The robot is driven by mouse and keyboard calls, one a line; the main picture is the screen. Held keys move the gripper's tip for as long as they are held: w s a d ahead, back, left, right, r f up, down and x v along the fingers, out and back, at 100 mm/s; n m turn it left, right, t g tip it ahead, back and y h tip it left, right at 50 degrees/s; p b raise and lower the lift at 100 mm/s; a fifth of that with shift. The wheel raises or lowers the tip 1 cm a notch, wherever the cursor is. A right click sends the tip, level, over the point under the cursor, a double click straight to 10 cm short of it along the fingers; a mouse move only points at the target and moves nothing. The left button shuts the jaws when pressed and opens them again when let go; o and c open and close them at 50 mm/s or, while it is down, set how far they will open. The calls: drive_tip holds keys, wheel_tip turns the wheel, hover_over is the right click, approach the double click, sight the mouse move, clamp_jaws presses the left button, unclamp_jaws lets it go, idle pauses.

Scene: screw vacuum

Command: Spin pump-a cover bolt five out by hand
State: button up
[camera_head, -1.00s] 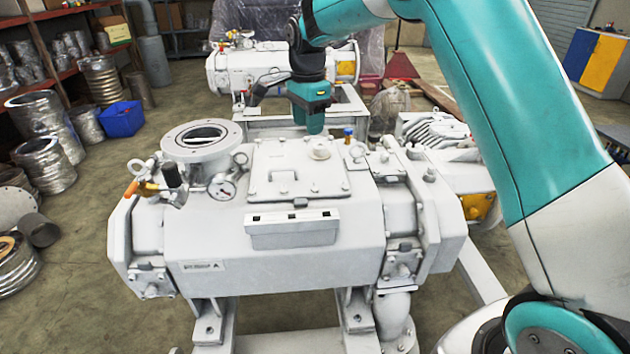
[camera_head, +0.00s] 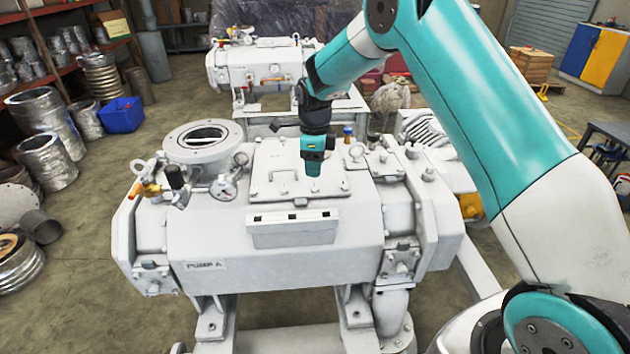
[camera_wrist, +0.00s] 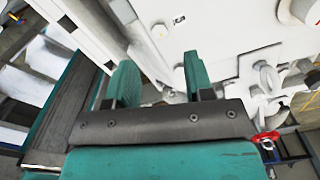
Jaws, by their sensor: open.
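Pump A (camera_head: 290,262) is a pale grey housing with a "PUMP A" label on its front. A flat square cover (camera_head: 275,186) with a handle and bolts along its edge lies on its top. Which of these is bolt five I cannot tell; part of the cover is hidden behind my gripper. My gripper (camera_head: 313,170) points down over the right part of the cover; the gap above it is hard to judge. In the wrist view its two teal fingers (camera_wrist: 160,78) are apart with nothing between them.
A shelf box (camera_head: 288,232) is on the front. A second pump (camera_head: 250,68) stands behind.

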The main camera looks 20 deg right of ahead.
sight(315, 188)
wheel_tip(315, 188, down, 7)
drive_tip(key=shift+r+p, duration=0.2)
drive_tip(key=shift+p, duration=0.25)
drive_tip(key=shift+c, duration=0.2)
clamp_jaws()
